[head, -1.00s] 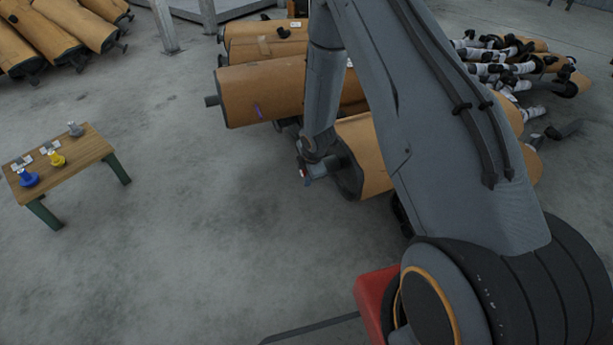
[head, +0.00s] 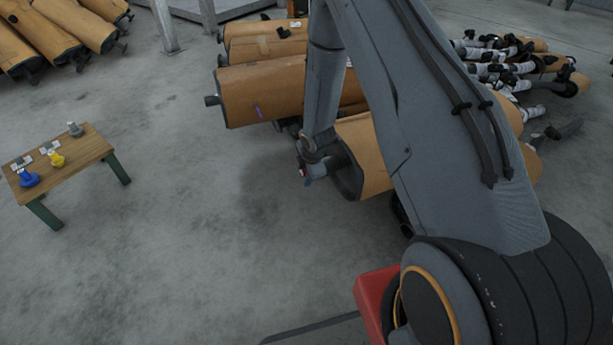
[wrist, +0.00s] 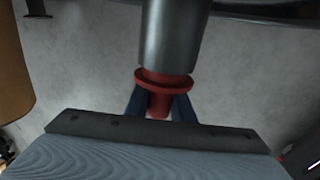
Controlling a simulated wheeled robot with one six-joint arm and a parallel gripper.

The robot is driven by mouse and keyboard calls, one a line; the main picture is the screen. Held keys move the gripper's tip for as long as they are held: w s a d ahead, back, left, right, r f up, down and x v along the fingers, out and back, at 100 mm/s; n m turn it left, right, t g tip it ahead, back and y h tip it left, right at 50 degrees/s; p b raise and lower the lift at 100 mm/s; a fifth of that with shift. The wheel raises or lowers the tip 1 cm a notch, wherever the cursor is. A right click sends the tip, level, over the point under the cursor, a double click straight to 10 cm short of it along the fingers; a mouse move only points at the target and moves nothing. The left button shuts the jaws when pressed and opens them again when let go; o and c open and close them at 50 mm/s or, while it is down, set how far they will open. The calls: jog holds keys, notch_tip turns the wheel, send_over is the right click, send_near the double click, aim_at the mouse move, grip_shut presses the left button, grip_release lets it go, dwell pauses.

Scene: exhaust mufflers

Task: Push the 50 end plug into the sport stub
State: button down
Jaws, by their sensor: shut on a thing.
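The red end plug (wrist: 158,103) is between the two dark fingers of my gripper (wrist: 160,108) in the wrist view, and the gripper is shut on it. The plug's wide flange is just below the mouth of a grey round stub pipe (wrist: 172,40). A short red part above the flange meets the pipe mouth, in line with it; how deep it sits inside is hidden. In the head view my gripper (head: 306,174) is small, at the end of a tan muffler (head: 362,150). The plug's size marking cannot be read.
A small wooden table (head: 85,150) at the left holds a blue plug (head: 29,179), a yellow plug (head: 57,159) and a grey plug (head: 75,129). More tan mufflers (head: 265,92) lie behind my arm. The floor between is clear.

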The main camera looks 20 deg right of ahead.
jog(key=shift+d+p, duration=0.35)
jog(key=shift+d, duration=0.05)
dwell(0.5)
jog(key=c, duration=1.5)
grip_release()
jog(key=shift+w, duration=0.1)
jog(key=shift+o, duration=0.2)
jog(key=shift+p+v, duration=1.25)
jog(key=shift+v, duration=2.65)
